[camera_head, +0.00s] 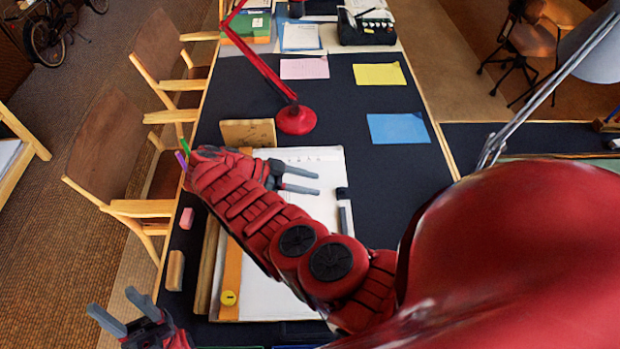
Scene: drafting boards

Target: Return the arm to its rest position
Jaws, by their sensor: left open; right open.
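My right arm reaches from the lower right across the drafting board (231,270) on the dark desk. My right gripper (314,181) is at the end of this arm, open and empty, above the white paper (320,158) and pointing right. Its height above the paper is hard to judge. My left gripper (112,301) is at the lower left, open and empty, beside the desk's left edge. Most of the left arm is out of view. The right arm hides part of the board and paper.
A red lamp (296,119) stands behind the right gripper, near a wooden block (248,132). Pink (304,68), yellow (379,74) and blue (398,128) sheets lie farther back. A pink eraser (187,218) lies at the left edge. Wooden chairs (108,140) line the left side.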

